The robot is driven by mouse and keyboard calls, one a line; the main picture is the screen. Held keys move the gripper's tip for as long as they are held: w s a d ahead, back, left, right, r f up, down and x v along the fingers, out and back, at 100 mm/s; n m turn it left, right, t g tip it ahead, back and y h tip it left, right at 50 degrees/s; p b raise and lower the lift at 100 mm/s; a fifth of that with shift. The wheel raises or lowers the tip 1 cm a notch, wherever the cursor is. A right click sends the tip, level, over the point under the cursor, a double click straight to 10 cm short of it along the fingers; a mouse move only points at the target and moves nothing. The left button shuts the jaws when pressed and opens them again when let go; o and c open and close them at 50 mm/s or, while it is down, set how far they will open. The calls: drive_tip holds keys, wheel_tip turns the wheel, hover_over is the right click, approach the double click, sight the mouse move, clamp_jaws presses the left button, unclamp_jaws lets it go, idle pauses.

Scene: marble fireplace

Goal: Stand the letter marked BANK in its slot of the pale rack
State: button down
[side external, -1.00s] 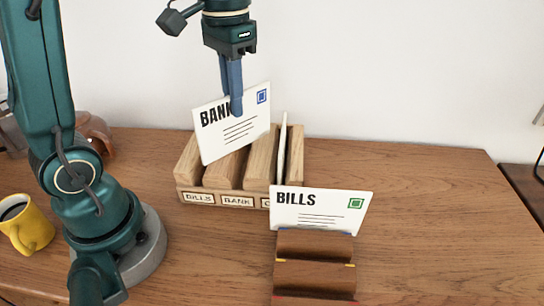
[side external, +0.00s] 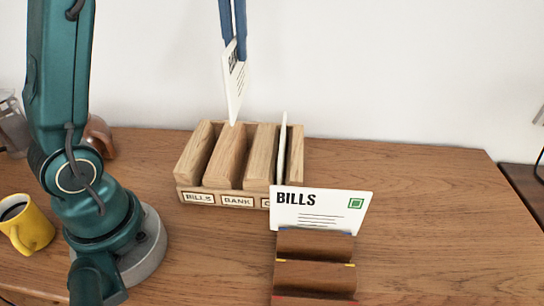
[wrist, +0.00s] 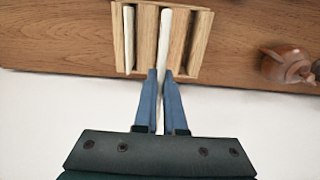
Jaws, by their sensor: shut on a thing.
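The letter marked BANK (side external: 234,88) is white and hangs from my gripper (side external: 236,48), which is shut on its upper part. In the side view it is turned almost edge-on, its print barely readable, with its lower end near the rack's back edge. Whether it touches the pale rack (side external: 227,158) cannot be told. The rack's front labels read BILLS, BANK and one partly hidden starting with C. In the wrist view the held letter (wrist: 165,35) lines up along the rack (wrist: 147,40) between its dividers, below my gripper (wrist: 160,74).
Another white letter (side external: 283,150) stands in the rack's right-hand slot. A letter marked BILLS (side external: 321,210) stands in a dark stepped holder (side external: 315,275) in front, partly covering the rack. A yellow mug (side external: 30,230) stands at left. The table's right side (side external: 430,210) is clear.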

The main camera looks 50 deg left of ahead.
sight(240, 101)
drive_tip(key=shift+f, duration=4.45)
drive_tip(key=shift+f, duration=0.3)
drive_tip(key=shift+f, duration=0.4)
drive_tip(key=shift+f, duration=0.7)
drive_tip(key=shift+f, duration=0.6)
drive_tip(key=shift+f, duration=0.65)
drive_tip(key=shift+f, duration=0.7)
drive_tip(key=shift+f, duration=0.45)
